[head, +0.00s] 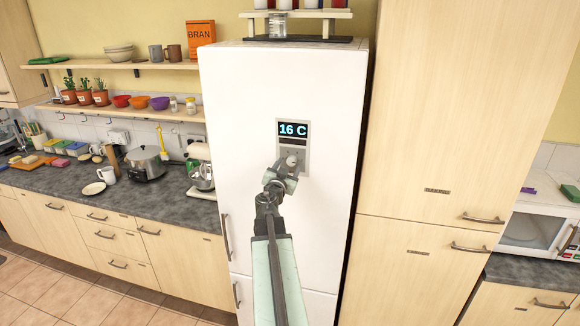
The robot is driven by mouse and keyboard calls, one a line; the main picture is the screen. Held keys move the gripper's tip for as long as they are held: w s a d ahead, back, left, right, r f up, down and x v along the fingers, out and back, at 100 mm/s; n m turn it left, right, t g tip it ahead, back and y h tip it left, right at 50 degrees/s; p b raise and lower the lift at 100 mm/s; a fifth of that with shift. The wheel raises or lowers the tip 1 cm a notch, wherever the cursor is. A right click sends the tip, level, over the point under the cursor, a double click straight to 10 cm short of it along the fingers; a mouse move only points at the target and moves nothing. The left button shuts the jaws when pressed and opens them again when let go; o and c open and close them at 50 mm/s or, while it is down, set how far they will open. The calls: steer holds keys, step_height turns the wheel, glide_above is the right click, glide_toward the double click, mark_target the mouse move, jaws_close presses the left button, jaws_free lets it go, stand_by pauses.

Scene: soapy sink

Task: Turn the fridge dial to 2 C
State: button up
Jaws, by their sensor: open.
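The white fridge (230,105) stands upright in the middle of the head view. A grey control panel (305,140) on its door has a display (293,129) that reads 16 C. The dial (294,158) sits below the display and is partly hidden by my gripper. My gripper (288,166) is open at the lower part of the panel, with its tips over or right beside the dial. I cannot tell whether the tips touch the dial.
A counter (120,195) with a pot, a mug and a stand mixer runs along the left. Shelves with bowls and plants hang above it. A tall wooden cabinet (440,130) stands right of the fridge. A white microwave (530,228) is at far right. Fridge handles project at its left edge.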

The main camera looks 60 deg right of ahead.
steer(key=v, duration=0.6)
